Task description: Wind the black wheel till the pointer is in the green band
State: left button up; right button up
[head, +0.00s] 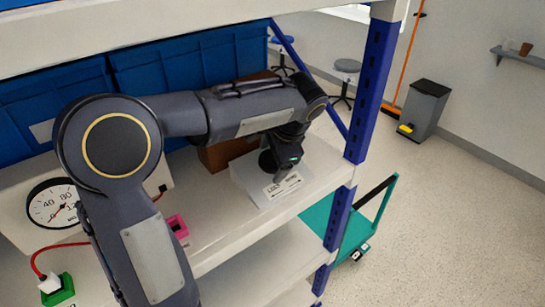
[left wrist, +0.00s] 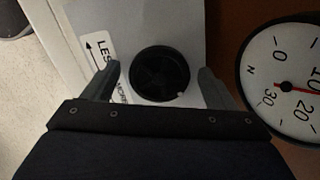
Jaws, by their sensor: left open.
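The black wheel (left wrist: 160,73) is round and sits on a pale box (head: 255,185) on the shelf, beside a LESS/MORE arrow label (head: 283,186). In the left wrist view my left gripper (left wrist: 158,70) is open, one finger on each side of the wheel, with a gap visible around it. In the head view my left gripper (head: 284,167) hides much of the wheel. A white dial (left wrist: 285,70) with a red pointer (left wrist: 299,87) is partly cut off at the right of the left wrist view. No green band shows on its visible part. My right gripper is out of view.
Another gauge (head: 55,205) with a red pointer stands on a pale box at the left. A green-based switch (head: 57,290) with a red cable and a pink block (head: 177,226) are nearby. Blue bins (head: 190,65) stand behind. A blue post (head: 374,80) stands right.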

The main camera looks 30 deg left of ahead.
pick_arm(q)
jog(key=w+v, duration=0.1)
jog(key=v, duration=0.6)
jog(key=shift+s+r, duration=0.45)
jog(key=shift+s, duration=0.1)
jog(key=shift+d, duration=0.1)
